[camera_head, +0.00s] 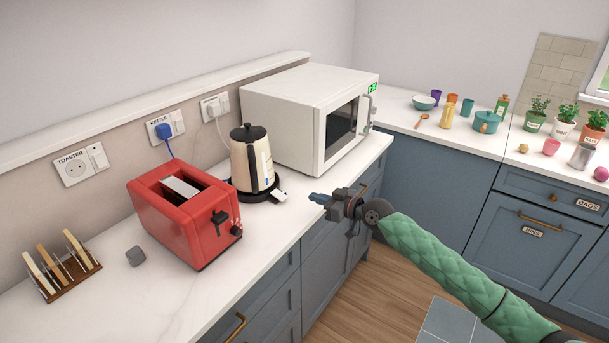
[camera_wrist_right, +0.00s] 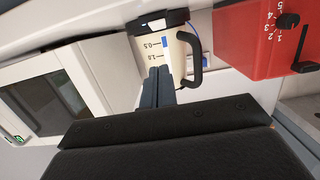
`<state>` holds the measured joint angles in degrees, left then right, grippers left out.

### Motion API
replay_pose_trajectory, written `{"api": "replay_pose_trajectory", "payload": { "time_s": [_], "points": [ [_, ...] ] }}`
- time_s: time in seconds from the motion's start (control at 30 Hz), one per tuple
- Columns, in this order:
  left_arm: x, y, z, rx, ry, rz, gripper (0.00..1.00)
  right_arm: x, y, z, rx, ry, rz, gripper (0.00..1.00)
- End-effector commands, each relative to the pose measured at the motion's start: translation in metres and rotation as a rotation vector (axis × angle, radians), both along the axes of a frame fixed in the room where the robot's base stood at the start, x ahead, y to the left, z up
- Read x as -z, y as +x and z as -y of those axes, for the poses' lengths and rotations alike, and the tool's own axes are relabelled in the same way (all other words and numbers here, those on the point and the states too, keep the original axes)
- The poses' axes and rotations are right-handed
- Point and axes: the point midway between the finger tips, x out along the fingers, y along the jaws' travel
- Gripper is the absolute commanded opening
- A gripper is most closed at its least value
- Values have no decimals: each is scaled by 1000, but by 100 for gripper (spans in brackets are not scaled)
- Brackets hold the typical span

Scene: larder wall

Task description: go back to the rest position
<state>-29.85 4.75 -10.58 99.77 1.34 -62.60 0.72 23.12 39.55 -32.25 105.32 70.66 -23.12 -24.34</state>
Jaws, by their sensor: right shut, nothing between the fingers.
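My right gripper (camera_head: 318,199) is shut and empty over the front edge of the counter, just right of the kettle and apart from it. In the right wrist view its closed fingers (camera_wrist_right: 158,88) point at the kettle. The cream and black kettle (camera_head: 252,162) stands upright on its base; it also shows in the right wrist view (camera_wrist_right: 150,50). My right arm, in a green quilted sleeve, comes in from the lower right. My left gripper is in neither view.
A red toaster (camera_head: 180,218) stands left of the kettle, and a white microwave (camera_head: 290,110) behind and right. Blue drawers (camera_head: 325,250) are below. Pots and cups line the far counter (camera_head: 400,108).

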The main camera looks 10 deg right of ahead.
Motion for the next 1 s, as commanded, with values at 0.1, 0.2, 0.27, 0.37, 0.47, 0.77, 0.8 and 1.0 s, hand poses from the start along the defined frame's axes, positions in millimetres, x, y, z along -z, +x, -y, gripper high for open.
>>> {"api": "replay_pose_trajectory", "payload": {
  "time_s": [0.1, 0.2, 0.27, 0.37, 0.47, 0.77, 0.8, 1.0],
  "points": [
    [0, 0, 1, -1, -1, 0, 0, 0, 0, 0, 2, 9, -9, 0],
    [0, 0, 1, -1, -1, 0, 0, 4, -2, -1, -2, 21, -54, 0],
    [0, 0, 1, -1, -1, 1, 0, 11, -4, -1, -4, 6, -87, 0],
    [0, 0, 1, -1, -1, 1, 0, 25, -4, 4, 5, -57, -131, 0],
    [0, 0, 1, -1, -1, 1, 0, 40, -2, 13, 29, -134, -163, 0],
    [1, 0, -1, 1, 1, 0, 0, 63, 20, 59, 194, -360, -214, 0],
    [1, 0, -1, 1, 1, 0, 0, 70, 21, 64, 220, -383, -226, 0],
    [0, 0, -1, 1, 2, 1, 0, 138, 5, 83, 370, -492, -330, 0]
  ]
}}
